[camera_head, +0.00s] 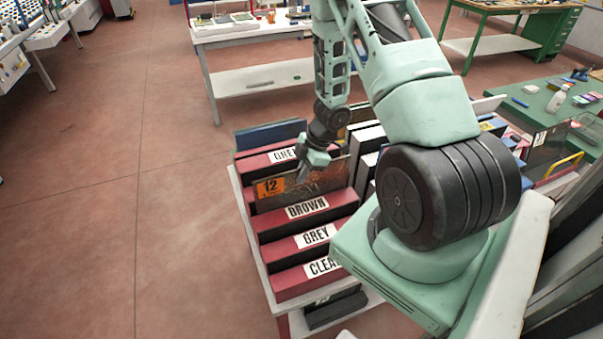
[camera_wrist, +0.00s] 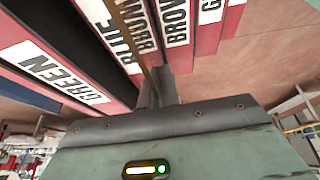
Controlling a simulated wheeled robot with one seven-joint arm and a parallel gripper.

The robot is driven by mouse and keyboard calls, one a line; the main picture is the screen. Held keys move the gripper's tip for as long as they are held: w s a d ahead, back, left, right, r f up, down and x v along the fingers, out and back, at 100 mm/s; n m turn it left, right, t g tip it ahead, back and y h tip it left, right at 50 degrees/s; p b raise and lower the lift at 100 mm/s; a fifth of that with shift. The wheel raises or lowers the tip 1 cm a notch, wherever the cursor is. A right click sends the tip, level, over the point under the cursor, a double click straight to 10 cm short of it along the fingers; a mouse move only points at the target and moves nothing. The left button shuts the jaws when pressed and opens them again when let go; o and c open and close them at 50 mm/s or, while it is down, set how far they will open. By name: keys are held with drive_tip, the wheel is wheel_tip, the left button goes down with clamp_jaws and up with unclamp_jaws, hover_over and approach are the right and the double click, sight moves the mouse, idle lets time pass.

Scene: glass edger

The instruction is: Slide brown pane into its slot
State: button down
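The brown pane (camera_head: 328,178) is a dark, streaked brown sheet with an orange label marked 12. It stands upright along the rack, behind the front bar marked BROWN (camera_head: 307,207). My gripper (camera_head: 314,166) is at its upper edge. In the wrist view the pane shows as a thin edge (camera_wrist: 134,32) running between my fingers (camera_wrist: 160,88), which look closed on it. The bar marked BROWN (camera_wrist: 177,22) is right of that edge, and the label marked BLUE (camera_wrist: 112,36) is left of it. The pane's lower edge is hidden, so its seating cannot be told.
The red slotted rack (camera_head: 305,279) also has bars marked GREY and CLEAR in front, and GREEN (camera_wrist: 62,77) farther back. A blue pane (camera_head: 268,136) stands at its back. White and dark panes stand right of my gripper. Open floor (camera_head: 190,230) lies to the left.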

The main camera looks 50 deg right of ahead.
drive_tip(key=c, duration=1.6)
unclamp_jaws()
drive_tip(key=shift+f, duration=0.1)
drive_tip(key=shift+o, duration=0.2)
drive_tip(key=v, duration=1.7)
drive_tip(key=shift+r, duration=0.2)
